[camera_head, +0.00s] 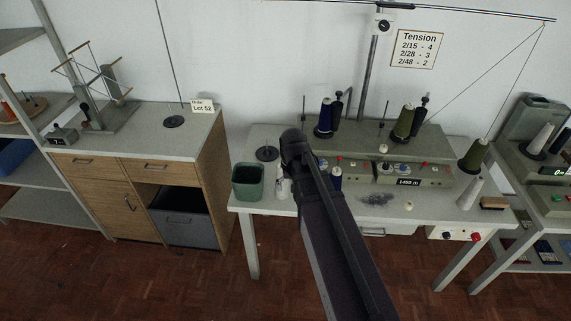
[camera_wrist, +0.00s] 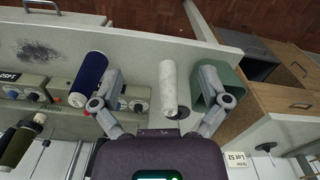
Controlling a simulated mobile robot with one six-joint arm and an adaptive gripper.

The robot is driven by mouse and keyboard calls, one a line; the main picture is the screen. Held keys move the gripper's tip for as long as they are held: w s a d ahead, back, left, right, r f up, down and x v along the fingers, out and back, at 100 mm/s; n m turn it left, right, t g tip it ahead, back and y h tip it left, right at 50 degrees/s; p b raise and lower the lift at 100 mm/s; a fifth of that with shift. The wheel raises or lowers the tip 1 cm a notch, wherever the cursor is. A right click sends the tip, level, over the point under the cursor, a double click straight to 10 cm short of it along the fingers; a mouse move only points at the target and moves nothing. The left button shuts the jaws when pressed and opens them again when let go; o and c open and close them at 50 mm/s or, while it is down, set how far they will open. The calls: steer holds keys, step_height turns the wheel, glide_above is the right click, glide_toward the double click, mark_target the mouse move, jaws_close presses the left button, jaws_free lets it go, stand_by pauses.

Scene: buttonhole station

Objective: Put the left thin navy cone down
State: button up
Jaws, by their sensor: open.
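A navy cone (camera_head: 336,178) stands near the front of the table, partly behind my arm. In the wrist view a navy cone (camera_wrist: 88,78) sits just outside the left finger, apparently free of the grip. Another navy cone (camera_head: 325,117) stands on the raised back part of the table. My gripper (camera_wrist: 160,76) is open, its two fingers spread wide. A white cone (camera_wrist: 169,88) shows between the fingers, with gaps on both sides. That white cone also shows in the head view (camera_head: 283,188), left of my arm. My arm hides the gripper in the head view.
A green bin (camera_head: 247,182) stands at the table's left end, close to the right finger in the wrist view (camera_wrist: 232,88). Olive cones (camera_head: 404,122) and tension units (camera_head: 415,173) are to the right. Grey lint (camera_head: 376,199) lies on the front tabletop.

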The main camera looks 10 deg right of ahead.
steer(key=s+n, duration=0.1)
steer(key=s, duration=0.8)
